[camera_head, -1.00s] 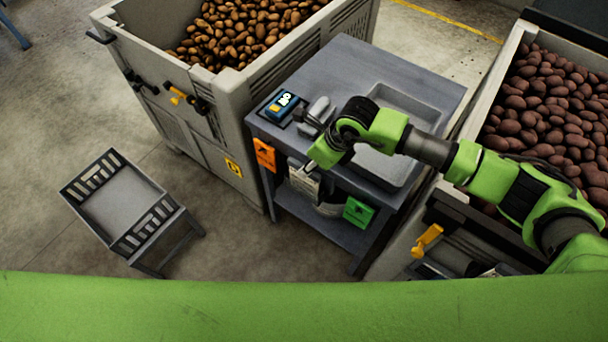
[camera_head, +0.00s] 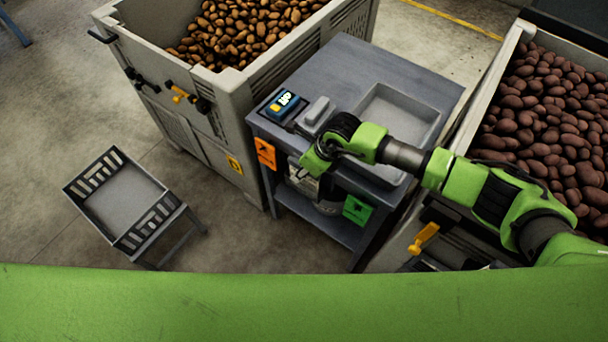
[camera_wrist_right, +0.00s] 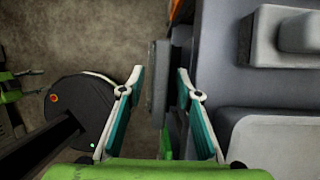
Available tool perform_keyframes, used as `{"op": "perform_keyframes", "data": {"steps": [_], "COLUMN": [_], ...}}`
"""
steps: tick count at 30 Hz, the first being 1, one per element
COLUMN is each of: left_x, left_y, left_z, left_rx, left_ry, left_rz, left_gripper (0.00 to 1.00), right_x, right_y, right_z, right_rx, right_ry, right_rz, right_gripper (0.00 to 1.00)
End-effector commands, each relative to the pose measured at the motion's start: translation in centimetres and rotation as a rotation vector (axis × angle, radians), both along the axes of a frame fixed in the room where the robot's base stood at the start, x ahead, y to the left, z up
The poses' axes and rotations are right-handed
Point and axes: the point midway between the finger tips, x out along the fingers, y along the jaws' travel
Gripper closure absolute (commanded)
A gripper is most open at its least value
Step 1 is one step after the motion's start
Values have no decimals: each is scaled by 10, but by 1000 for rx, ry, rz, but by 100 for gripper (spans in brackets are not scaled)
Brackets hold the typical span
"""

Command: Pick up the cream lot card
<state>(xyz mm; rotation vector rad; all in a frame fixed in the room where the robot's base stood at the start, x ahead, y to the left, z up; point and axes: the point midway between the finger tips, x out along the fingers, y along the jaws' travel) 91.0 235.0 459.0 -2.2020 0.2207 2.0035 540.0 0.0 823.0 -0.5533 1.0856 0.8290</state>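The cream lot card (camera_head: 301,181) hangs at the front of the grey workbench, between an orange card (camera_head: 265,153) and a green card (camera_head: 357,210). My right gripper (camera_head: 312,165) is right by it at the bench's front edge and hides part of it in the head view. In the right wrist view the two teal-padded fingers of my right gripper (camera_wrist_right: 158,98) stand apart. A grey upright piece (camera_wrist_right: 158,75) shows between or beyond them; I cannot tell whether it is the card or its holder. No contact is visible. My left gripper is not in view.
The workbench (camera_head: 355,65) carries a blue device (camera_head: 283,104), a grey block (camera_head: 316,113) and a shallow tray (camera_head: 436,125). Potato bins stand behind left (camera_head: 232,100) and at the right (camera_head: 487,85). A slatted grey stand (camera_head: 122,200) is on the floor at left.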

Motion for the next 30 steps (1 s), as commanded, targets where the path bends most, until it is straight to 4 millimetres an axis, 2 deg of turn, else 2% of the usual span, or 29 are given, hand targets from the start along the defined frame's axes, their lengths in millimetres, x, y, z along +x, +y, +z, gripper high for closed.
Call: {"op": "perform_keyframes", "data": {"steps": [19,20,23,30], "left_x": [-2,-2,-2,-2], "left_y": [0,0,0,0], "left_z": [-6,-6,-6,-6], "left_rx": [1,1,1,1], "left_ry": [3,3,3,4], "left_rz": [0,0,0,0], "left_gripper": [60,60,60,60], "right_x": [0,0,0,0], "right_y": [0,0,0,0], "right_z": [-4,-4,-4,-4], "right_rx": [-1,-1,0,1], "right_ry": [-1,-1,0,-1], "right_rz": [0,0,0,0], "right_gripper": [69,74,100,100]}}
